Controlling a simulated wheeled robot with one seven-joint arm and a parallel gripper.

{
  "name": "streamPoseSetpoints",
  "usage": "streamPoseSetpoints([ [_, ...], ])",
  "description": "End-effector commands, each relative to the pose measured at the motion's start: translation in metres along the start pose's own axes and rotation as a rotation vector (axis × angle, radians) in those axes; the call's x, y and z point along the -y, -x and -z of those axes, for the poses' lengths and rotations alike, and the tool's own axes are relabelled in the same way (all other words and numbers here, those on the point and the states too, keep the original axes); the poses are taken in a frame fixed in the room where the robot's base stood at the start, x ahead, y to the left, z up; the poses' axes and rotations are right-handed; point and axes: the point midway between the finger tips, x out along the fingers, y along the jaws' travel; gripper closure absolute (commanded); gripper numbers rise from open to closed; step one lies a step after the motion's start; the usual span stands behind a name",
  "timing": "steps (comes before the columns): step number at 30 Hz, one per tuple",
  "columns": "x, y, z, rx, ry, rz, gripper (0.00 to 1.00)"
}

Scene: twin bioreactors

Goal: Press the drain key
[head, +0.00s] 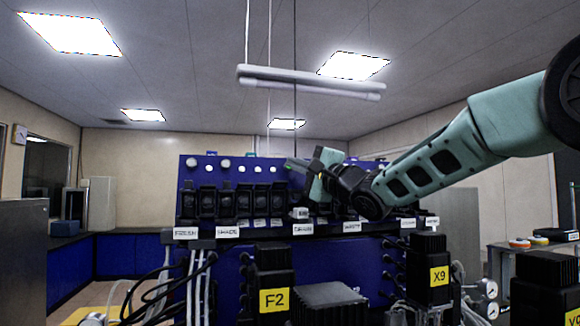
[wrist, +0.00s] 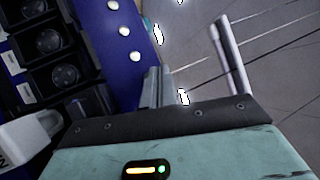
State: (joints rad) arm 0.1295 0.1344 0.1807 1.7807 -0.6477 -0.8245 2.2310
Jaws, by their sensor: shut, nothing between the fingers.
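A row of white labels runs along the lower ledge of the blue panel in the head view. The middle label (head: 303,229) may read DRAIN, but its print is too small to be sure. A small pale block (head: 300,213) sits just above it and may be the drain key. A pale grey block (wrist: 30,137) also shows at the left edge of the wrist view; I cannot tell if it is the same one. My gripper (head: 291,163) is shut and empty, high in front of the panel, its fingers pointing left. Its fingers also show in the wrist view (wrist: 157,87).
The blue panel (head: 215,270) carries several black units (head: 207,202) with round white knobs (head: 225,163) above. A black box marked F2 (head: 273,282) and one marked X9 (head: 429,268) stand in front, with hoses and cables. A pale bar (head: 310,82) hangs overhead.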

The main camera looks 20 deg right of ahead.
Motion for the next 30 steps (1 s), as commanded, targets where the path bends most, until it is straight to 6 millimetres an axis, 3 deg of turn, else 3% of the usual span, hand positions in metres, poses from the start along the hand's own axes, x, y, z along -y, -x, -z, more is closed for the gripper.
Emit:
streamPoseSetpoints([
  [20, -0.0034, -0.0048, 0.0034, 0.000, 0.000, 0.000, 1.00],
  [30, 0.0032, 0.0037, -0.0028, 0.000, 0.000, 0.000, 1.00],
])
